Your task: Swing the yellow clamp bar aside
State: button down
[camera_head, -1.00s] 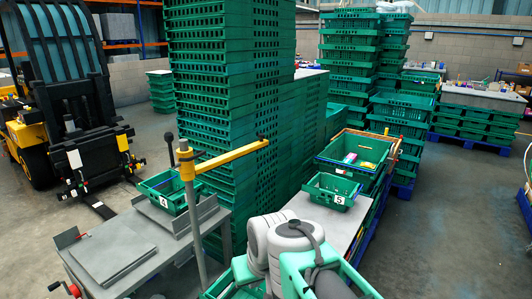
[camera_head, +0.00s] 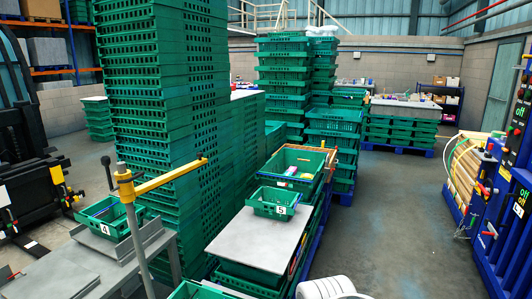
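The yellow clamp bar (camera_head: 168,179) is left of centre. It runs level from a yellow collar on a grey upright post (camera_head: 139,243), out to the right and slightly up in the picture, with a small dark knob at its far end. It passes in front of the tall green crate stack. The post stands by a grey metal bench (camera_head: 75,268) at lower left. A pale rounded part of my arm shows at the bottom edge; my gripper is not in view.
Crate 4 (camera_head: 103,229) sits by the post. Crate 5 (camera_head: 265,212) stands on a grey-topped table (camera_head: 228,237). Tall green crate stacks (camera_head: 165,90) fill the area behind the bar. A blue machine with switches (camera_head: 505,235) is at right. Floor between is open.

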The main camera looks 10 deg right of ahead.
aim_at(145, 188)
jog(key=z, duration=0.95)
jog(key=i, duration=1.95)
jog(key=u, duration=3.85)
